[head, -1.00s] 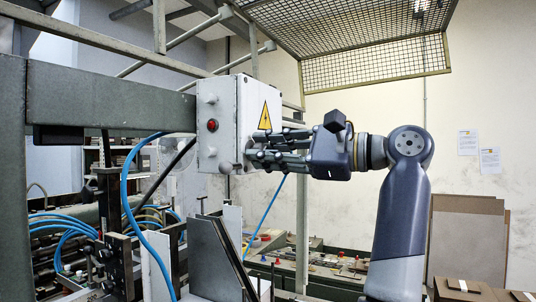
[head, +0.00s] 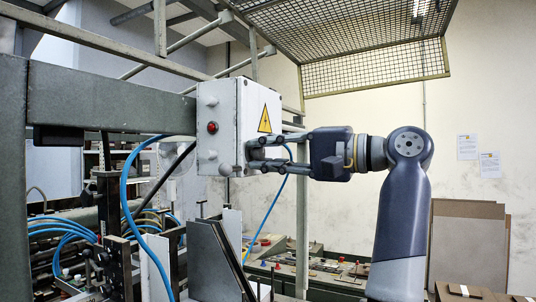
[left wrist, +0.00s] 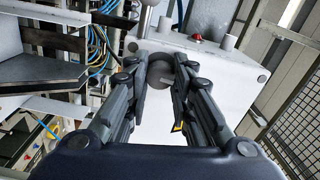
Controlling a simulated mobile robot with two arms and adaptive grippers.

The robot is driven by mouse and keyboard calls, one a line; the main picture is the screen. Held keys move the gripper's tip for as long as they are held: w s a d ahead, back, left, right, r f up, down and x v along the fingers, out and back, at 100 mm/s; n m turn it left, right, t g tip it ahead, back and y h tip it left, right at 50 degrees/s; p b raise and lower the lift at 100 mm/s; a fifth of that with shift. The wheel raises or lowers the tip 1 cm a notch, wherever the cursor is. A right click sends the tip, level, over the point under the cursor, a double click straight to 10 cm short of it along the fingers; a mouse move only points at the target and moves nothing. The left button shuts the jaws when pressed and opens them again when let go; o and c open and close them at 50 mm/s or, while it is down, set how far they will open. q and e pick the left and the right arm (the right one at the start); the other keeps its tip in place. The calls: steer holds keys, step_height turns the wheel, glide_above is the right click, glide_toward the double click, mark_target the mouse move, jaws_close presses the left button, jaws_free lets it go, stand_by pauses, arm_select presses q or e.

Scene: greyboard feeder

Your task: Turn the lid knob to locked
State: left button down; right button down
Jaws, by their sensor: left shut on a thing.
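The light grey box (head: 222,135) has a lid with a yellow warning triangle (head: 264,119) and a red button (head: 212,127) on its adjoining face. In the left wrist view, a round grey lid knob (left wrist: 160,71) sits on the pale lid (left wrist: 205,72), between my fingertips. My left gripper (left wrist: 163,82) is shut on this knob, with a finger on each side. I cannot read any lock mark. My right gripper is not in view.
A grey metal beam (head: 110,100) runs left of the box. Blue hoses (head: 126,190) hang below and left of it. Upright plates (head: 212,255) stand under the box. A mesh guard (head: 375,68) hangs above right.

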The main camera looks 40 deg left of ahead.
arm_select(q)
steer(key=shift+n, duration=0.7)
steer(key=c, duration=1.4)
jaws_free()
steer(key=shift+o, duration=0.2)
steer(key=shift+d, duration=0.1)
steer(key=v, duration=1.1)
steer(key=shift+d, duration=0.35)
steer(key=shift+w, duration=0.1)
